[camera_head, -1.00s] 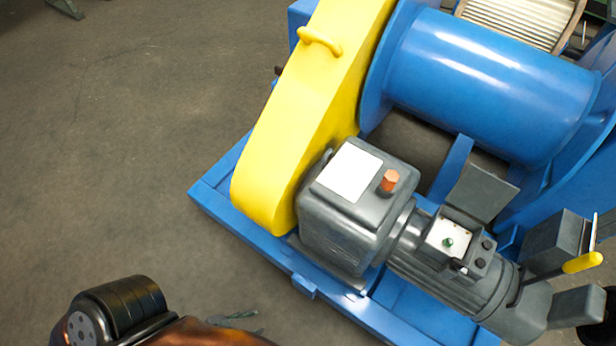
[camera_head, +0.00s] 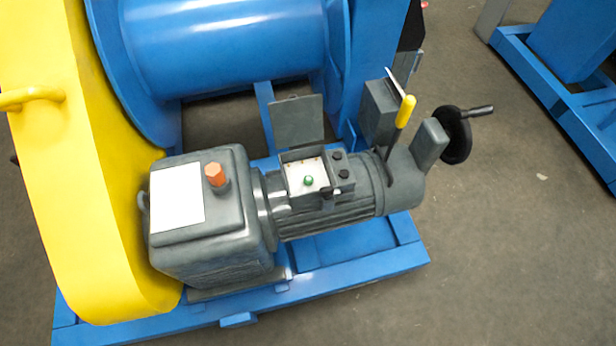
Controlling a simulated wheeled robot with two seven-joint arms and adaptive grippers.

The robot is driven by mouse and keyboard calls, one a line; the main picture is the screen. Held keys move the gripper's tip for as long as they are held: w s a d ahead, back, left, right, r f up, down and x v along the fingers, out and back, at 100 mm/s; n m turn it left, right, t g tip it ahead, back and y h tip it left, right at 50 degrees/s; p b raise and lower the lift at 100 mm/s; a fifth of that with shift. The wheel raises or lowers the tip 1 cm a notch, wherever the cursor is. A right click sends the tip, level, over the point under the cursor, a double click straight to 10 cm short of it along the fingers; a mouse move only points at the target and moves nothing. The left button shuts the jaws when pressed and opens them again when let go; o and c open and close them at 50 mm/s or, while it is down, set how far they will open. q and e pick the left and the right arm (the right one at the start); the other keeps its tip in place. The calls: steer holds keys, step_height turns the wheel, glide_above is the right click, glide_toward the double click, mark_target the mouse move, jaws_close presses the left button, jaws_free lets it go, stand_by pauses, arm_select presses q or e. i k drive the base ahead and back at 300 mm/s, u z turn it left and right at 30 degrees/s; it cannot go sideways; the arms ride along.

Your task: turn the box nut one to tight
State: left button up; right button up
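The grey motor (camera_head: 335,212) lies on the blue frame, joined to a grey gearbox (camera_head: 210,225). On top of the motor is an open terminal box (camera_head: 307,176) with a pale inside and a small green part (camera_head: 309,181) in it. Dark round fittings (camera_head: 340,164) sit on the box's right side. I cannot tell which small part is box nut one, or how tight it is. Neither of my grippers is in view.
A yellow chain guard (camera_head: 80,190) and a blue drum (camera_head: 235,45) stand left of and behind the motor. An orange cap (camera_head: 215,174) tops the gearbox. A yellow-tipped lever (camera_head: 405,112) and a black handwheel (camera_head: 455,137) rise at the right. Floor at the lower right is clear.

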mark_target(308, 180)
steer(key=u, duration=0.15)
steer(key=k, duration=0.45)
steer(key=u, duration=1.1)
steer(key=i, duration=0.85)
steer(key=z, duration=0.55)
